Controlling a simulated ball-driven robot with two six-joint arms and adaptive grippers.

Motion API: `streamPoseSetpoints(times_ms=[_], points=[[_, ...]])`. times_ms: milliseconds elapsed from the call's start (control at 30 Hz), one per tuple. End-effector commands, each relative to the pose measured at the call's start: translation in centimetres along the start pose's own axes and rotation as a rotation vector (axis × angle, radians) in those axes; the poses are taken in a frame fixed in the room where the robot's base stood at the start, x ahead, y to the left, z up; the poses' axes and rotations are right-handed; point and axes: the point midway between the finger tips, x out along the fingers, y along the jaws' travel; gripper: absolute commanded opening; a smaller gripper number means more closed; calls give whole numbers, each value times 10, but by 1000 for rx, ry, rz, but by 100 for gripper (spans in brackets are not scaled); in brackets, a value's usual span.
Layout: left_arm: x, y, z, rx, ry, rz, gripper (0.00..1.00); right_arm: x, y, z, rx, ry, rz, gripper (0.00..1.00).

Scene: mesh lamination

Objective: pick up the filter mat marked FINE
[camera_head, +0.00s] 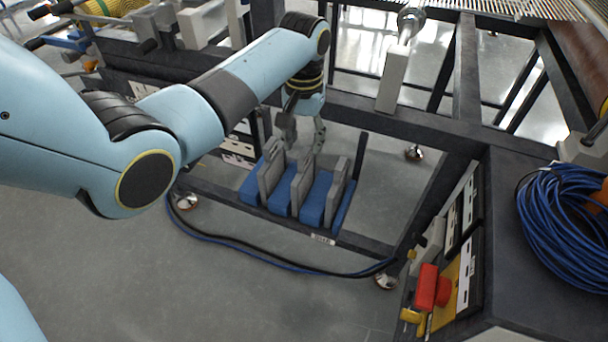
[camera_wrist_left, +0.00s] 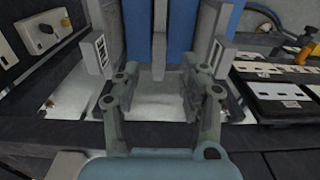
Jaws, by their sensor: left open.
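Blue blocks (camera_head: 313,198) and upright grey slabs (camera_head: 302,183) stand alternately in a row on the low frame. Which piece is the FINE filter mat I cannot tell; no such lettering is readable. In the left wrist view, a grey piece with a black-and-white label (camera_wrist_left: 97,52) is at left and another labelled grey piece (camera_wrist_left: 218,52) at right, with blue faces (camera_wrist_left: 184,30) between them. My left gripper (camera_head: 303,140) is open, its fingers pointing down just beyond and above the row. It shows no object between its fingers (camera_wrist_left: 163,98). My right gripper is out of view.
A dark frame beam (camera_head: 365,114) crosses behind my left wrist. A coiled blue cable (camera_head: 568,228) lies at right, near a red switch (camera_head: 428,289). A cable (camera_head: 270,258) runs along the floor before the row. Open grey floor lies in front.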

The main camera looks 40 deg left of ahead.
Motion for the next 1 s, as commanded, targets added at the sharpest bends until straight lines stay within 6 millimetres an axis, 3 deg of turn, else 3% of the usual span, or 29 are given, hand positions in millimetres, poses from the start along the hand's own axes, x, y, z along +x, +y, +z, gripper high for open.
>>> streamPoseSetpoints(times_ms=[200, 467, 800, 1000], points=[[32, 0, 0, 1, -2, 0, 42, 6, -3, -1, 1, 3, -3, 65], [35, 0, 0, 1, 0, 0, 42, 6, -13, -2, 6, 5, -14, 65], [34, 0, 0, 1, 0, 0, 0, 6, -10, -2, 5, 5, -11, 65], [34, 0, 0, 1, 0, 0, 0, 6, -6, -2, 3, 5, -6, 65]])
